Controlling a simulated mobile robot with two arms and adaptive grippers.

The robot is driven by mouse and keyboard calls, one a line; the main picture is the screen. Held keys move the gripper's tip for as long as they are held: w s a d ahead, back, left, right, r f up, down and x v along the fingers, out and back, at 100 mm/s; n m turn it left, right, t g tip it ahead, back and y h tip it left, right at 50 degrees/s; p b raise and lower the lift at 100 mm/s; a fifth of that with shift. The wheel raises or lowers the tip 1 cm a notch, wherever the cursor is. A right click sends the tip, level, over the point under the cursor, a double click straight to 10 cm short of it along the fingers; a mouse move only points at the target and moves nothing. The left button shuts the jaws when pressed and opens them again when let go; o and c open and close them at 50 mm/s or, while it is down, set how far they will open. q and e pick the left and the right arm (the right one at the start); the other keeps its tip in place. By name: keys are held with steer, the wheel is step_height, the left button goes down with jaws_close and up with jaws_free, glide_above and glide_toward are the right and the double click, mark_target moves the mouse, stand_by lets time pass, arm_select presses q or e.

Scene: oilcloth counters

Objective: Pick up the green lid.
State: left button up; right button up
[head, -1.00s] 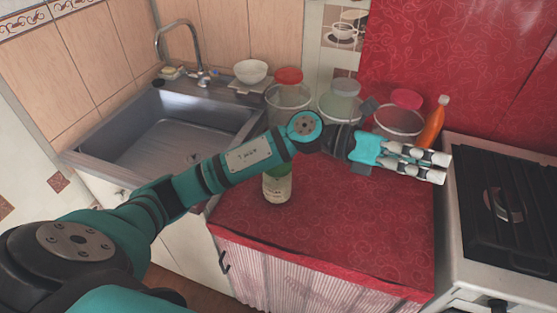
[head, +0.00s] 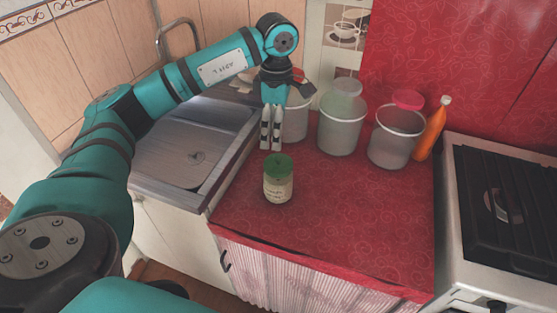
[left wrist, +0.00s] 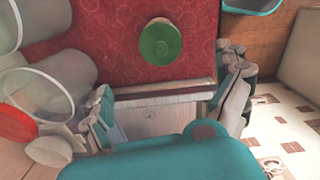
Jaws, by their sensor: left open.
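The green lid (head: 278,162) sits on top of a pale jar (head: 278,187) with a label, standing upright on the red counter. In the left wrist view the green lid (left wrist: 161,42) shows from above, beyond my fingertips. My left gripper (head: 271,142) points down just behind the jar and a little to its left in the head view. It is open and empty, apart from the lid. In the left wrist view its fingers (left wrist: 165,95) are spread wide, with the counter's edge between them. My right gripper is not in view.
An orange bottle (head: 432,130) stands near the stove (head: 505,200). The sink (head: 180,150) is at left. The red counter (head: 345,215) is clear right of the jar.

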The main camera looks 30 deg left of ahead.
mark_target(277, 157)
arm_select(q)
step_height(277, 157, down, 6)
steer(key=shift+f+p, duration=0.1)
steer(key=shift+p, duration=0.45)
step_height(277, 157, down, 4)
steer(key=shift+s+d+f+p, duration=0.1)
steer(key=shift+d+p, duration=0.05)
steer(key=shift+p, duration=0.75)
steer(key=shift+f, duration=0.55)
steer(key=c, duration=1)
